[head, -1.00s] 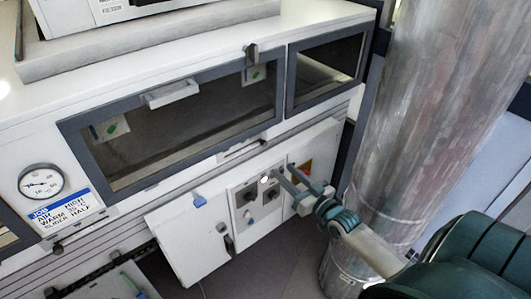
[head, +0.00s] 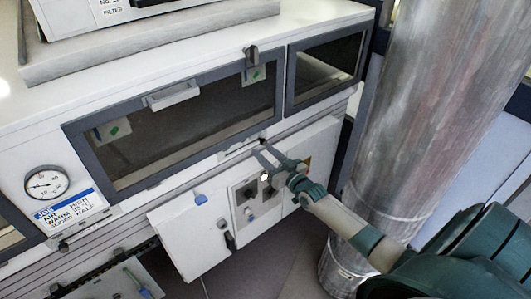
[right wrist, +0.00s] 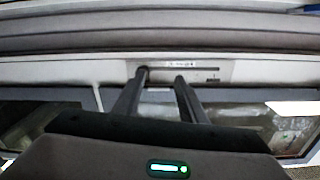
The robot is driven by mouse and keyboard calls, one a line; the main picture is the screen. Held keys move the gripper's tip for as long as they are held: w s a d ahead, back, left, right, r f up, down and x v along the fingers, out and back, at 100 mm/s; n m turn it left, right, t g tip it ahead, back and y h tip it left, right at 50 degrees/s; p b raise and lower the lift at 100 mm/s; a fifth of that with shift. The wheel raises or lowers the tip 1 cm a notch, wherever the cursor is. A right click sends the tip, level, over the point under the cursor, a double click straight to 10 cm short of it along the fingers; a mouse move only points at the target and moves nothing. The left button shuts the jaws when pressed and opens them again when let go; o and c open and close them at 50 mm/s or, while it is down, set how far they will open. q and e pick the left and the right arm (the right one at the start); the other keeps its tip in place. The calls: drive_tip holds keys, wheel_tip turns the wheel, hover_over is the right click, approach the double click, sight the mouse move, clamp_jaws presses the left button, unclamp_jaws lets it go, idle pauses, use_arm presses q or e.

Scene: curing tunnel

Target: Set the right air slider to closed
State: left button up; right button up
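The right air slider is a pale slotted plate (head: 240,147) on the white ledge below the long window. A small dark knob (head: 263,142) shows at the plate's right end. My right gripper (head: 263,156) is just below and in front of that end, with its two fingers apart and nothing between them. In the right wrist view the plate (right wrist: 212,78) lies beyond the gripper (right wrist: 162,74). The left fingertip there overlaps the slot's left end and partly hides it, so I cannot tell whether it touches the knob. My left gripper is not in view.
Below is a white panel with a grey control box (head: 243,190) with knobs. A job card (head: 70,212) and a round gauge (head: 46,183) are at the left. The window handle (head: 171,95) juts out above.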

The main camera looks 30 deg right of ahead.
drive_tip(key=shift+c, duration=0.3)
clamp_jaws()
idle(1.1)
drive_tip(key=shift+o, duration=0.3)
unclamp_jaws()
